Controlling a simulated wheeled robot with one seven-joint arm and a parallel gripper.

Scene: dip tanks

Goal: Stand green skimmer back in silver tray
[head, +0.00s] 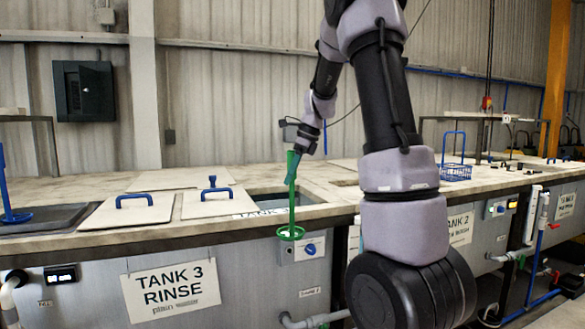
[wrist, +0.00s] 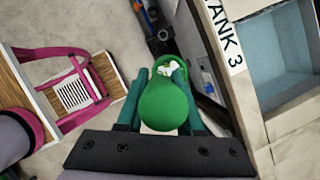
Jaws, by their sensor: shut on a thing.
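My gripper (head: 292,176) is shut on the green skimmer (head: 291,215) near the top of its handle. The skimmer hangs upright with its round ring end down, in front of the counter's front edge by tank 3. In the wrist view, the green handle top (wrist: 165,107) sits between the teal fingers of my gripper (wrist: 166,122). A low grey tray-like surface (head: 62,213) lies at the left end of the counter, with a blue skimmer (head: 9,192) standing at its left edge. I cannot tell for sure whether this is the silver tray.
Tank 3 (wrist: 285,65) is open beside the skimmer. Two pale lids with blue handles (head: 130,208) lie on the counter to the left. A blue basket (head: 455,171) stands to the right. A pink-framed piece (wrist: 75,90) is on the floor side.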

